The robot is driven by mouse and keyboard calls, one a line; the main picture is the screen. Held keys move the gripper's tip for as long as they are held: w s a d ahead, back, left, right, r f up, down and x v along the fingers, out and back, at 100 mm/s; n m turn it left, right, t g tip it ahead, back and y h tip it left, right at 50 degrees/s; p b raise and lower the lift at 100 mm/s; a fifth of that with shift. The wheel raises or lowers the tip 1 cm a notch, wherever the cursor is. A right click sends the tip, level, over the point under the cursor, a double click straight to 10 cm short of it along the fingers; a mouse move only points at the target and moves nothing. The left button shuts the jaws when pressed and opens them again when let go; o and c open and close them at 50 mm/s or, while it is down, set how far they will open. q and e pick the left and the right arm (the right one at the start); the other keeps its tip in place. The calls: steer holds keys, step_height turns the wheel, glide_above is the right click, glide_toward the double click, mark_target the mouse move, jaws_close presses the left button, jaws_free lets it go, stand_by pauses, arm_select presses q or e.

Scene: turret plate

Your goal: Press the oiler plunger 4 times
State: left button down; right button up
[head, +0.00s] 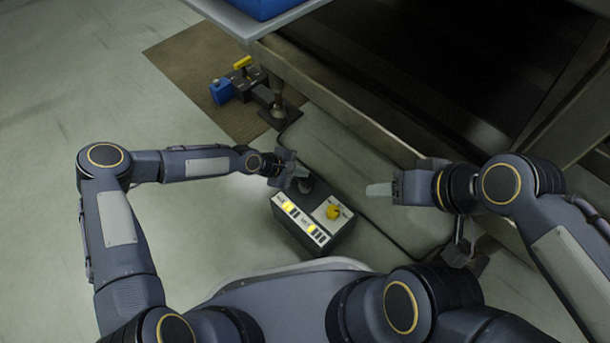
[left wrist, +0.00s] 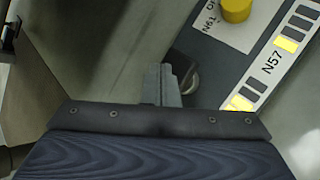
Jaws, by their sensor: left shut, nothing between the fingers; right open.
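The dark control box (head: 313,243) has a light label face with yellow marks and a yellow knob (head: 334,212). My left gripper (head: 303,184) is shut and empty at the box's far left end. In the left wrist view its closed fingers (left wrist: 162,84) point past the box's edge. A round, shiny metal part (left wrist: 192,80), possibly the oiler plunger, shows just right of the fingers, partly hidden by them. I cannot tell whether the fingers touch it. The yellow knob also shows in the left wrist view (left wrist: 236,10). My right gripper (head: 378,190) is open and empty, right of the box.
A long grey padded surface (head: 350,150) lies beyond the box, below a metal rail. A brown mat (head: 195,75) with a blue and yellow fixture (head: 225,90) is at the upper left. A blue object on a shelf (head: 262,8) is at the top. Open floor lies left.

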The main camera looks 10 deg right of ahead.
arm_select(q)
steer(key=shift+f+b, duration=0.4)
steer(key=shift+f, duration=0.3)
arm_select(e)
steer(key=shift+f, duration=0.45)
arm_select(q)
steer(key=shift+r, duration=0.1)
arm_select(e)
steer(key=shift+r, duration=0.1)
arm_select(q)
steer(key=shift+r+p, duration=1.2)
steer(key=shift+r, duration=0.25)
arm_select(e)
steer(key=shift+r, duration=1.1)
arm_select(q)
steer(key=shift+r+p, duration=1.9)
steer(key=shift+r, duration=0.65)
arm_select(e)
step_height(320, 180, up, 4)
steer(key=shift+f, duration=0.1)
jaws_close()
